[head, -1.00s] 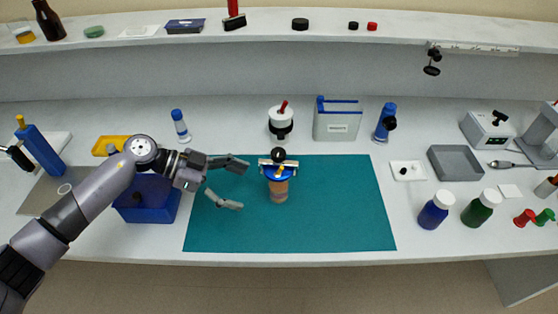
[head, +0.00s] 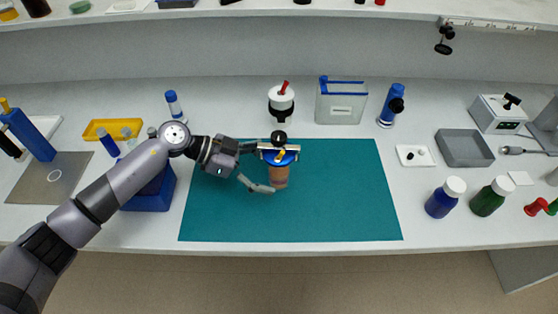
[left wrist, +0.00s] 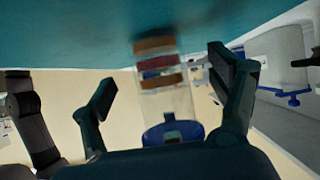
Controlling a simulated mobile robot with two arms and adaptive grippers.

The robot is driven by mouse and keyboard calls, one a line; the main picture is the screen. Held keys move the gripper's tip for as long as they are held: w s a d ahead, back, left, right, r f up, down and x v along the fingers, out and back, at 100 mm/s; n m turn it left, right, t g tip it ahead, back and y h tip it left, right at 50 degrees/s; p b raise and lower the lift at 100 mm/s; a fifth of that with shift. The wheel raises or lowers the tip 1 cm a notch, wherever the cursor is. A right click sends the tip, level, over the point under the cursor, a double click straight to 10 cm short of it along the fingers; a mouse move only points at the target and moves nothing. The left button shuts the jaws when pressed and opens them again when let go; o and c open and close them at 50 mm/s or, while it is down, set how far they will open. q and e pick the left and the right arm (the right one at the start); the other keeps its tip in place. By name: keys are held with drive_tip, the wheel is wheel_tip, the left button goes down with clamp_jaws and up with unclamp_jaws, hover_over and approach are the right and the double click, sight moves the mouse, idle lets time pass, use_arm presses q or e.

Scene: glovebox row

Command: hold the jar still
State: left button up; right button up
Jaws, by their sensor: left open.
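The jar (head: 280,177) stands upright on the teal mat (head: 340,210). It has a blue top with a metal crossbar and a dark knob. My left gripper (head: 263,168) is at the jar's left side, with its fingers open. In the left wrist view, the clear jar with brown and reddish bands (left wrist: 165,100) shows between the two open fingers (left wrist: 160,80), with gaps on both sides. Its blue lid (left wrist: 173,133) is near the bottom of that picture. My right gripper is not in view.
A white and black pot (head: 281,103) with a red handle stands behind the jar. A blue box (head: 150,195) is under my left arm. Blue and green bottles (head: 440,201) and a grey tray (head: 464,148) are to the right. The mat's right half is clear.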

use_arm(q)
drive_tip(key=shift+x, duration=1.05)
drive_tip(key=c, duration=1.1)
drive_tip(key=shift+c, duration=0.2)
